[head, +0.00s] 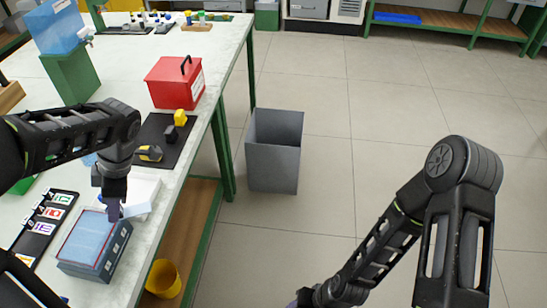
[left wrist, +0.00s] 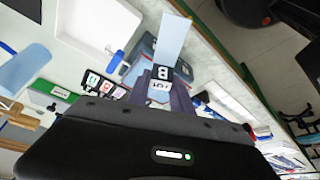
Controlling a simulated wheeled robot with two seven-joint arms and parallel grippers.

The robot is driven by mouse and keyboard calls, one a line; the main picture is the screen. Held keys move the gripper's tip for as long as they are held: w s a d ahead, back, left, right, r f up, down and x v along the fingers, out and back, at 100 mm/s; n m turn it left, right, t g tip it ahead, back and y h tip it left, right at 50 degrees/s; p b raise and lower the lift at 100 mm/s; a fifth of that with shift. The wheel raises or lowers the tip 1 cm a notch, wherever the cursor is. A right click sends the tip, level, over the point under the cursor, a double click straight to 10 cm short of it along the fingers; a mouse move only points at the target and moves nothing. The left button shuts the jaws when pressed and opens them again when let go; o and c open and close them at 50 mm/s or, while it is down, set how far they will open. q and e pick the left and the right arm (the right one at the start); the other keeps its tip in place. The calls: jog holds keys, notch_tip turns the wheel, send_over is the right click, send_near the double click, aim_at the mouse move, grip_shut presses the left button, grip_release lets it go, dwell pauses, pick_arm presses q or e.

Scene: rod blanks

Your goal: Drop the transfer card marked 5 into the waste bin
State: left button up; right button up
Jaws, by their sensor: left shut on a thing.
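My left gripper (head: 114,212) is over the table's near right part, by a grey box with a blue-and-red top (head: 95,245). It is shut on a pale card (head: 138,209). In the left wrist view the pale blue card (left wrist: 172,38) stands out from between the fingers (left wrist: 160,88). A black square near the fingers carries a white character that looks like a B; I cannot read a 5. The grey waste bin (head: 274,150) stands on the floor right of the table, upright and open. My right gripper (head: 298,300) is barely in view at the bottom edge.
A black holder (head: 43,232) with several marked cards lies left of the grey box. A red box (head: 175,82) and a black mat (head: 165,140) with small items lie along the table's right edge. A yellow cup (head: 163,278) is on the lower shelf. The floor around the bin is clear.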

dwell(0.3)
pick_arm(q)
jog(key=w+d+r+m+t+h, duration=0.1)
jog(key=w+d+m+t+h, duration=0.1)
jog(key=w+d+m, duration=0.4)
jog(key=w+d+r+m+t+h, duration=0.1)
jog(key=w+d+m+t, duration=0.3)
jog(key=d+m, duration=0.6)
jog(key=w+m+h, duration=0.1)
jog(key=w+m, duration=0.1)
jog(key=m, duration=0.3)
jog(key=shift+w+d+r+m, duration=0.2)
jog(key=shift+d+m, duration=0.1)
jog(key=shift+m, duration=0.1)
